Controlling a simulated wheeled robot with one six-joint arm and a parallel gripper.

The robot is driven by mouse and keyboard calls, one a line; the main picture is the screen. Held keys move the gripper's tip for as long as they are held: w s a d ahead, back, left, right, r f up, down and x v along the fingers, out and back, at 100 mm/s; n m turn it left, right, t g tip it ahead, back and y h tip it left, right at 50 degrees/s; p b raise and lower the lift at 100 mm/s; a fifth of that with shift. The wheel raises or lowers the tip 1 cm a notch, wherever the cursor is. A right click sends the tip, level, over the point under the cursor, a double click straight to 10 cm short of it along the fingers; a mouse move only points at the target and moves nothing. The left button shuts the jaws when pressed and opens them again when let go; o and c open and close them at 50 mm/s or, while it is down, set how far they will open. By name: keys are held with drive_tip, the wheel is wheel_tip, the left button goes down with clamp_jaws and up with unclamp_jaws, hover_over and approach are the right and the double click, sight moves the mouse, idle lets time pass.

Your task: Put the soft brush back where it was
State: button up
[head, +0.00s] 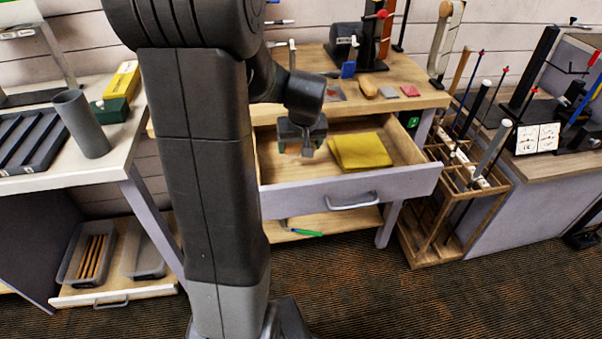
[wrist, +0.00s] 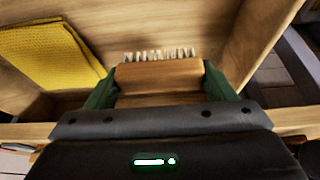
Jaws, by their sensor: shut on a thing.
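My gripper (wrist: 160,90) is shut on a wooden brush (wrist: 158,74), whose row of pale bristles shows at its far edge in the wrist view. The green fingers press on both ends of the wooden block. In the head view my gripper (head: 303,148) is over the left part of the open drawer (head: 318,196). The brush is hard to make out there behind the gripper. I cannot tell whether the brush touches the drawer floor.
A folded yellow cloth (head: 360,151) lies in the drawer to the right of my gripper; it also shows in the wrist view (wrist: 50,52). The workbench top (head: 440,99) above holds several small items. A wooden rack of clubs (head: 470,180) stands to the right.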

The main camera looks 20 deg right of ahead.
sight(299, 169)
drive_tip(key=shift+f+b, duration=0.3)
drive_tip(key=shift+f, duration=3)
drive_tip(key=shift+f, duration=0.1)
drive_tip(key=o, duration=1.1)
drive_tip(key=shift+r, duration=0.25)
drive_tip(key=p+v, duration=0.1)
drive_tip(key=v, duration=1)
drive_tip(key=shift+s+r, duration=0.3)
